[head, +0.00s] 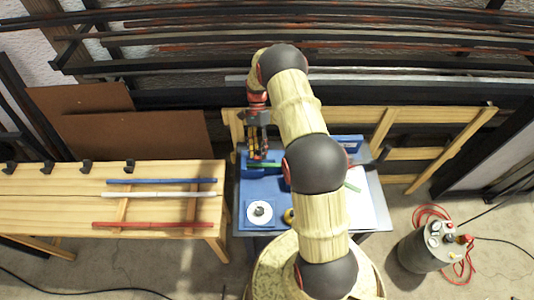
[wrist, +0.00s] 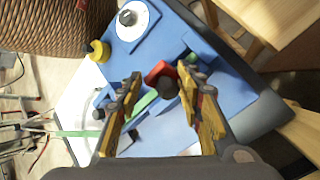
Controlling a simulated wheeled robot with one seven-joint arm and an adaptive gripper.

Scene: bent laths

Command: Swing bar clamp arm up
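My gripper (head: 262,152) points down over the left back part of the blue work surface (head: 270,187). In the wrist view my gripper (wrist: 163,85) is open, with a clear gap between its yellow-and-black fingers. A red piece (wrist: 158,71) with a dark round knob (wrist: 167,87) shows between and beyond the fingertips; it looks like part of the clamp, but I cannot make out its arm for certain. A green strip (wrist: 143,104) lies beside it, and it also shows under my gripper in the head view (head: 265,164). I cannot tell whether the fingers touch anything.
A white disc (head: 260,211) and a yellow item (head: 289,216) are at the near side. A wooden bench (head: 60,190) at left holds blue (head: 162,181), white (head: 158,194) and red (head: 154,224) laths. A grey canister (head: 428,250) with red hose stands right.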

